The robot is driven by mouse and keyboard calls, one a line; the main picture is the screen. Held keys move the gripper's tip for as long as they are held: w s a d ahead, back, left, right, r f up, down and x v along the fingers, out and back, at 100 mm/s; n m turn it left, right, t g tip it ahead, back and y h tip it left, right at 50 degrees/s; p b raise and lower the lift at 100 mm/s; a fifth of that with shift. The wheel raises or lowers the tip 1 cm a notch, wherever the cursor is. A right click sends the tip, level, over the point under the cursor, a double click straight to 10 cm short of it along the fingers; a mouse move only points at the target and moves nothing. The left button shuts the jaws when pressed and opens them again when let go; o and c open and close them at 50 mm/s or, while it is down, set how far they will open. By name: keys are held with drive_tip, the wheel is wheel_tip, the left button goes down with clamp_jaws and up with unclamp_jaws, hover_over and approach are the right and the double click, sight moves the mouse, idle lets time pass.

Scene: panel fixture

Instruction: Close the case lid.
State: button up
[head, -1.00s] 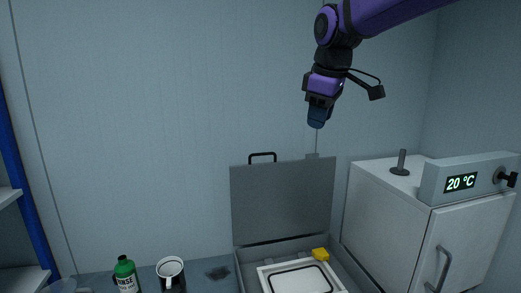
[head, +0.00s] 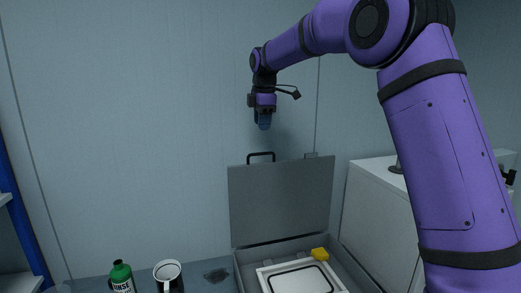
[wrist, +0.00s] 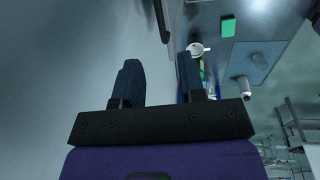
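The grey case (head: 240,268) stands on the bench with its lid (head: 280,200) raised upright against the wall side. A black handle (head: 261,155) sticks up from the lid's top edge. A white framed panel and a yellow block (head: 320,254) lie inside the case. My gripper (head: 264,124) hangs in the air above the handle, pointing down and apart from it. In the wrist view my gripper's two dark fingers (wrist: 160,80) stand apart with nothing between them.
A white cabinet (head: 375,205) stands at right, partly hidden by my arm. A blue-posted shelf is at far left.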

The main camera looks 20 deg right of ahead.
drive_tip(key=f, duration=0.3)
drive_tip(key=w+f, duration=0.1)
drive_tip(key=f, duration=0.5)
drive_tip(key=shift+w+f, duration=0.25)
drive_tip(key=shift+f, duration=0.1)
clamp_jaws()
